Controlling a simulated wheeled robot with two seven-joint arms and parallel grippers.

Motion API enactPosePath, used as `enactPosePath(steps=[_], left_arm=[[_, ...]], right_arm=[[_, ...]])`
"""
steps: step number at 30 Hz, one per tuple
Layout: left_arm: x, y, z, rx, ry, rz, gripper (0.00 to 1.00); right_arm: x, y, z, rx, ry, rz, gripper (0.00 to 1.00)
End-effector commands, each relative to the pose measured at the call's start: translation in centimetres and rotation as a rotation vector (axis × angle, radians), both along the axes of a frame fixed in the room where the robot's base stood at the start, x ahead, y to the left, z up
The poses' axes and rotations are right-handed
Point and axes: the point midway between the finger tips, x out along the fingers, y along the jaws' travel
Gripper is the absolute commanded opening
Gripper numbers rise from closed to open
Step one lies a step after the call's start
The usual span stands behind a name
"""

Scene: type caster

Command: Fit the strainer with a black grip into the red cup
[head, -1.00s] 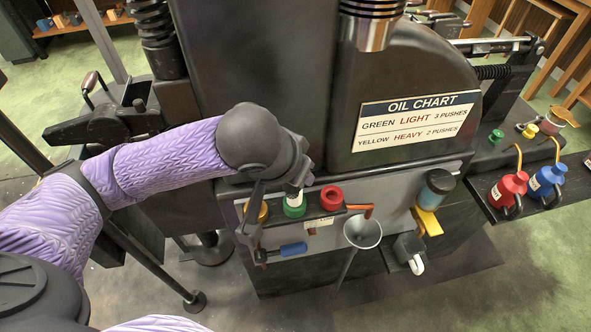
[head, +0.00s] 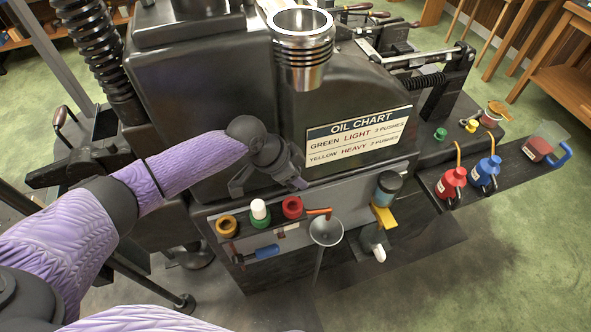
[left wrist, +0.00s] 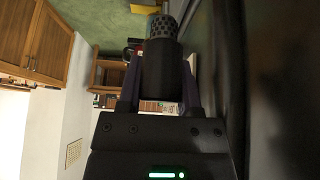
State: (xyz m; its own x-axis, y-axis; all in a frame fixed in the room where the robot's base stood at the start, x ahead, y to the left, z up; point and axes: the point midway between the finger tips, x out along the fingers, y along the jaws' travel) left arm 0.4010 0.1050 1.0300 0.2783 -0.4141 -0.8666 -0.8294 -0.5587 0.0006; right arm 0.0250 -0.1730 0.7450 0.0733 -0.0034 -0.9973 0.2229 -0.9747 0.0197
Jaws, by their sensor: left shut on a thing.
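My left gripper (head: 270,188) is above and behind the row of cups, in front of the dark machine. It is shut on the strainer, whose black grip (left wrist: 162,75) and grey perforated end (left wrist: 161,27) show between the fingers in the left wrist view. In the head view the strainer is hidden or too dark to make out. The red cup (head: 292,207) stands at the right end of the row, below and a little right of the gripper, apart from it. My right gripper is out of view.
A funnel (head: 326,230) is to the right. A blue-handled tool (head: 267,252) hangs below. The oil chart (head: 358,133) is behind.

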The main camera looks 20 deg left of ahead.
Motion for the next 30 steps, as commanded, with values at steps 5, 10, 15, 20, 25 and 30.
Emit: enactPosePath(steps=[5,10,15,20,25,30], left_arm=[[0.0,0.0,0.0,-0.001,0.000,0.002,0.00],[0.0,0.1,-1.0,-0.003,-0.004,0.005,0.00],[-0.1,0.1,-3.2,-0.003,-0.002,0.006,0.00],[0.0,0.1,-5.2,-0.002,-0.003,0.005,0.00],[0.0,0.1,-5.9,-0.003,-0.005,0.005,0.00],[0.0,0.1,-5.8,-0.003,-0.005,0.005,0.00]], right_arm=[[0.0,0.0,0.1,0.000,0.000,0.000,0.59],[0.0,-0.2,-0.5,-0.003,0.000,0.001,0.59],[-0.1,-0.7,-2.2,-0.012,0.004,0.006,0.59],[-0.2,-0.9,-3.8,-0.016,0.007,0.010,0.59],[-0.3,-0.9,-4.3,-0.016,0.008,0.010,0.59],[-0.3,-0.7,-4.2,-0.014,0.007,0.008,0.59]])
